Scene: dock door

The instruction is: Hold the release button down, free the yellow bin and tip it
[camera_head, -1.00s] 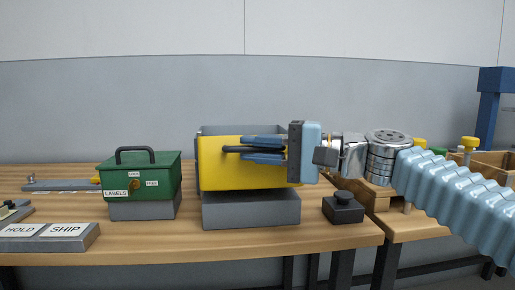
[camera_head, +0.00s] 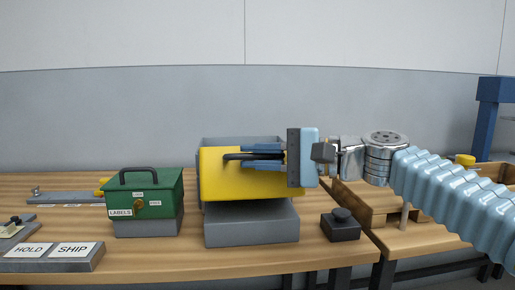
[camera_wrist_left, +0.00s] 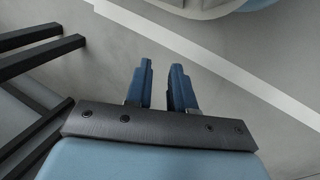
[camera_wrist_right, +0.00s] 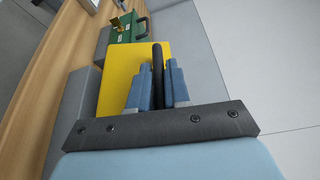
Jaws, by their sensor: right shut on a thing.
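The yellow bin (camera_head: 222,184) is above a grey block (camera_head: 252,229) in the head view, grey walls showing behind its yellow face. I cannot tell whether bin and block touch. My right gripper (camera_head: 258,154) is shut on the bin's black handle (camera_head: 234,157). The right wrist view shows the handle (camera_wrist_right: 158,62) between the fingers (camera_wrist_right: 156,88), beside the yellow face (camera_wrist_right: 118,75). A dark box with a round black button (camera_head: 342,214) stands right of the block, with no gripper on it. My left gripper (camera_wrist_left: 163,85) shows only in its wrist view, empty, with a gap between its fingers.
A green box (camera_head: 145,193) marked LABELS stands left of the bin. HOLD and SHIP plates (camera_head: 53,257) lie at the table's front left. A wooden tray (camera_head: 370,203) is at right, under my right arm. Bare tabletop (camera_head: 180,260) runs along the front.

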